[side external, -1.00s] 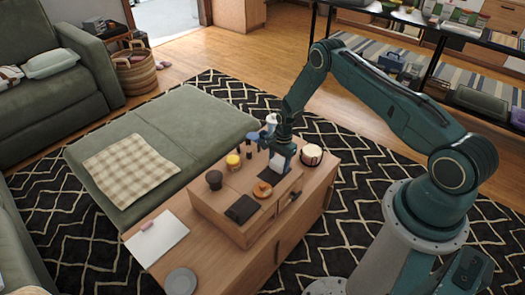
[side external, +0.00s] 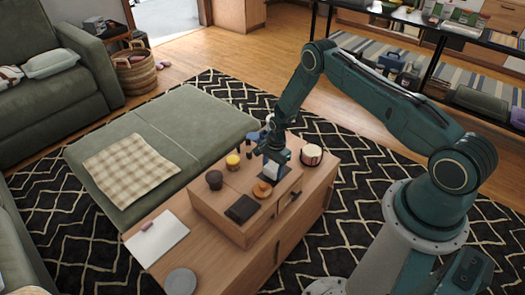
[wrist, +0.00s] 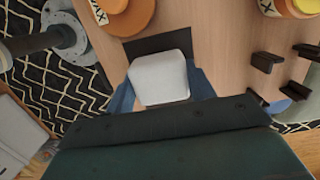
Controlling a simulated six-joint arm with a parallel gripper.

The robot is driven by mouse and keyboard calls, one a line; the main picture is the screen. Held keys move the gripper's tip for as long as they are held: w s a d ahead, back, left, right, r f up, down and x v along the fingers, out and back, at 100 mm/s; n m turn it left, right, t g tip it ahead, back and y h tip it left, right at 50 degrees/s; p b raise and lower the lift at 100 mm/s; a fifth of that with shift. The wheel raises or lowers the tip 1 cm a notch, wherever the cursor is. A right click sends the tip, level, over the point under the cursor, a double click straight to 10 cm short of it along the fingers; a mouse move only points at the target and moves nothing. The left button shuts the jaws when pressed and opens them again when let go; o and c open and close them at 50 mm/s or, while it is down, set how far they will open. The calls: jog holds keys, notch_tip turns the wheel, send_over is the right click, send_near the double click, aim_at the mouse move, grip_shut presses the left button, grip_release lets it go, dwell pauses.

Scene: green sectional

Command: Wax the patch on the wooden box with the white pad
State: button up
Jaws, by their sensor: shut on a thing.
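My gripper (side external: 272,168) is low over the wooden box (side external: 226,222), which sits on a long low wooden cabinet. In the wrist view, its blue fingers are shut on the white pad (wrist: 160,78), a rounded pale block. A dark patch (wrist: 150,45) shows beside the pad's far edge, and the pad and gripper hide part of it. I cannot tell whether the pad touches the box. An orange wax tin (side external: 262,189) stands close by, and its WAX label shows in the wrist view (wrist: 125,14).
A round drum-like container (side external: 311,155) stands behind. Paper (side external: 157,238) and a grey plate (side external: 181,281) lie on the cabinet.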

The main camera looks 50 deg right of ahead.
jog(key=shift+a, duration=0.2)
jog(key=shift+a+f, duration=0.1)
jog(key=shift+a, duration=1.6)
jog(key=shift+w+f, duration=0.1)
jog(key=shift+w, duration=0.2)
jog(key=shift+d, duration=0.1)
jog(key=shift+d+f, duration=0.1)
jog(key=shift+d, duration=1.65)
jog(key=shift+d+f, duration=0.1)
jog(key=shift+d, duration=1.75)
jog(key=shift+d, duration=0.1)
jog(key=shift+s+d+f, duration=0.1)
jog(key=shift+d+f, duration=0.05)
jog(key=shift+d, duration=1.6)
